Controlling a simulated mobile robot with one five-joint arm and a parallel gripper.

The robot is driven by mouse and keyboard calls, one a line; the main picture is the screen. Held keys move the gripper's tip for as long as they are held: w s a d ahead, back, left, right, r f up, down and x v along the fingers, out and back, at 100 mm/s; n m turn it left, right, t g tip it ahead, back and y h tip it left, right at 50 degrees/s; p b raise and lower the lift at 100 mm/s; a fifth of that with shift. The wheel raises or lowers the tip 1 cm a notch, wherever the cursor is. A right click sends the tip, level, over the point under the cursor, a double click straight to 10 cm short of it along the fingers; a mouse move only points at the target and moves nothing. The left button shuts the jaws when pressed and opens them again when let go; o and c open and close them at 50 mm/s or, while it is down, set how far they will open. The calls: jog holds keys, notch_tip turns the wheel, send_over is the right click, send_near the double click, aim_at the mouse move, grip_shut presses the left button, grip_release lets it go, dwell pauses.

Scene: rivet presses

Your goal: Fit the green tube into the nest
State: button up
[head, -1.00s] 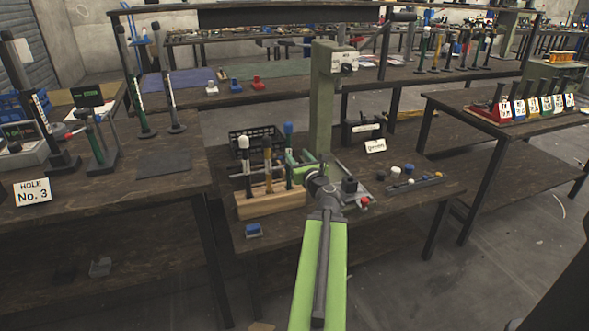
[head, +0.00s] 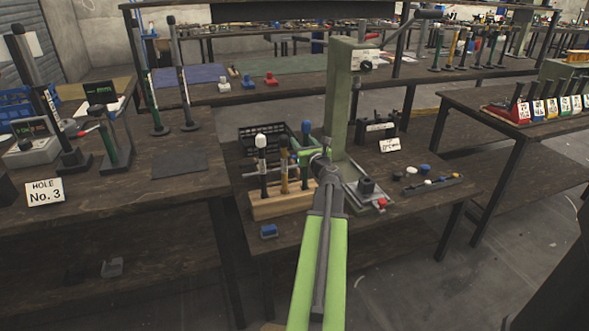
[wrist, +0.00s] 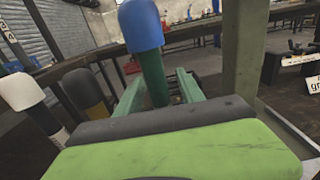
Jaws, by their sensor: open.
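The green tube (wrist: 154,77) with a blue cap stands upright in the wooden rack (head: 267,207); its cap (head: 306,127) shows in the head view. My gripper (wrist: 158,90) is open, its two green fingers on either side of the tube in the wrist view. I cannot tell whether they touch it. In the head view my gripper (head: 300,156) hides part of the tube. The green press (head: 340,105) stands just behind. A dark round holder (head: 366,185), possibly the nest, sits on its base plate, right of my gripper.
A white-capped tool (head: 261,160) and an orange and black tool (head: 284,170) stand left of the green tube in the rack. A black crate (head: 262,138) is behind. A blue block (head: 269,231) lies at the front.

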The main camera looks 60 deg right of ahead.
jog(key=shift+s+d+r, duration=0.1)
jog(key=shift+s+d, duration=0.15)
jog(key=shift+s, duration=0.15)
jog(key=shift+w+a, duration=0.15)
jog(key=shift+w, duration=0.1)
jog(key=c, duration=0.4)
jog(key=shift+w, duration=0.1)
grip_shut()
jog(key=shift+a, duration=0.1)
